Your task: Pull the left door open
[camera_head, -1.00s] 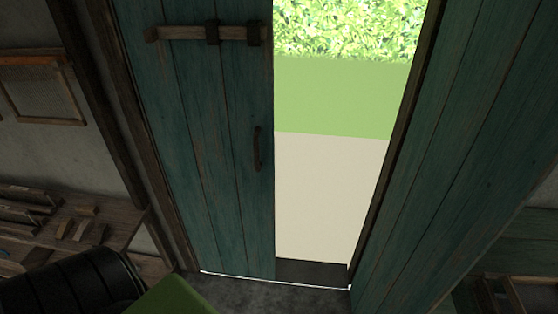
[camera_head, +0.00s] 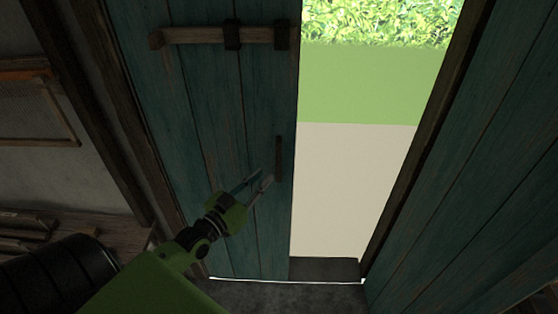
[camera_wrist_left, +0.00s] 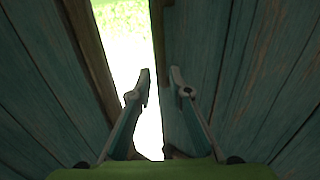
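The handle cannot be made out for sure there. My right gripper is not in view.
A wooden bar (camera_head: 215,35) in dark brackets crosses the door's upper part. The doorway (camera_head: 345,190) to its right is open to pale ground and grass. Another teal panel (camera_head: 470,180) stands at the right. A wooden shelf (camera_head: 100,230) is at the lower left.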

